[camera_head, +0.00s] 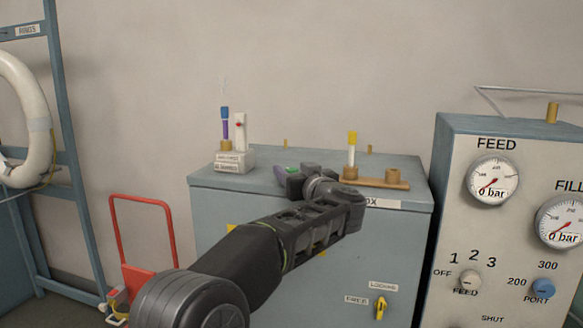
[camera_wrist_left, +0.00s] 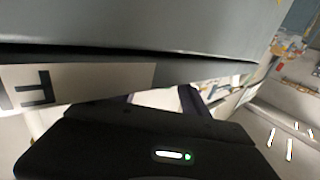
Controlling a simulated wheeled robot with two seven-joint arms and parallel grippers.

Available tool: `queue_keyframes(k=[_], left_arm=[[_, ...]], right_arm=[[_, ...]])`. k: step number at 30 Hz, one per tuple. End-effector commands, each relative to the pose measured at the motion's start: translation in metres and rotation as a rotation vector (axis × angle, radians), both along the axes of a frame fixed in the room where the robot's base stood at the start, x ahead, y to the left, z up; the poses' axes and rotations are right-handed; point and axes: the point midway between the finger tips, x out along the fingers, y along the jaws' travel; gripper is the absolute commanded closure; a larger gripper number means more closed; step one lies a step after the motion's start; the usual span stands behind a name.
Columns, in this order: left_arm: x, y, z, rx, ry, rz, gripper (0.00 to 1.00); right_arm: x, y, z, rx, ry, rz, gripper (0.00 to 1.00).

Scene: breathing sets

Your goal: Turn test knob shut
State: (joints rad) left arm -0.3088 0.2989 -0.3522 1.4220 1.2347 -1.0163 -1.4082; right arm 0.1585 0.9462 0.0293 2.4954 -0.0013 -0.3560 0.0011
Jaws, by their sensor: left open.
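No knob in view carries a readable "test" label. On the right panel are a grey FEED knob (camera_head: 467,281) and a blue PORT knob (camera_head: 542,289). A yellow knob (camera_head: 380,307) sits on the cabinet front by LOCKING and FREE labels. My left gripper (camera_head: 290,175) is over or beside the cabinet top, apart from these knobs, and partly hidden by its own wrist. In the left wrist view, the dark gripper body fills the bottom, with spread fingers (camera_wrist_left: 162,100) near a pale surface. I see nothing held. My right gripper is out of view.
The grey cabinet (camera_head: 218,180) holds a small stand (camera_head: 235,160) with a blue-capped tube, and a wooden rack (camera_head: 388,182) with a yellow-capped tube. The panel box (camera_head: 445,215) shows FEED and FILL gauges at 0 bar. A red trolley frame (camera_head: 117,235) stands left.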

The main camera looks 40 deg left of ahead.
Motion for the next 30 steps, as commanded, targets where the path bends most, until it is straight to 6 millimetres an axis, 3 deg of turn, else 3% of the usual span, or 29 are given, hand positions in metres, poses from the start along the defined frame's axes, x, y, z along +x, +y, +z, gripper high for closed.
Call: queue_keyframes(k=[12,30], left_arm=[[0.0050,0.0087,-0.0001,0.000,0.000,0.000,0.48],[0.0049,0.0084,0.0000,0.000,0.000,0.000,0.97]], right_arm=[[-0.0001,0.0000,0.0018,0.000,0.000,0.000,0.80],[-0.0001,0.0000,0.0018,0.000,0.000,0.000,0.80]])
